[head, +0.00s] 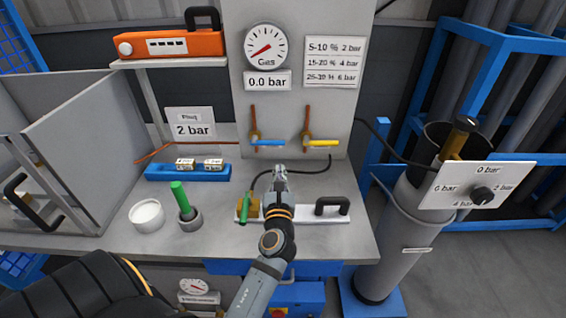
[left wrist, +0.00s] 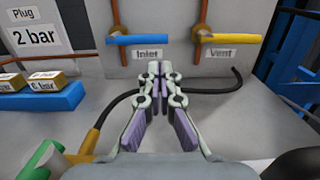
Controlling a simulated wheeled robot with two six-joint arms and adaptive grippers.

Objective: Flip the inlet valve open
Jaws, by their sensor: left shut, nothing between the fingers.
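The inlet valve has a blue lever (head: 268,143) on a copper pipe on the grey panel, and the lever lies horizontal. In the left wrist view the blue lever (left wrist: 146,39) sits above the "Inlet" label (left wrist: 149,54). The vent valve's yellow lever (head: 322,143) is to its right, also horizontal, and it also shows in the left wrist view (left wrist: 229,38). My left gripper (head: 279,170) is shut and empty, below and in front of the inlet lever and apart from it. Its closed fingertips (left wrist: 160,68) point at the panel just under the label. My right gripper is not visible.
A gauge (head: 267,47) above reads near zero, over a "0.0 bar" sign (head: 267,81). A black hose (head: 315,171) runs behind my gripper.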

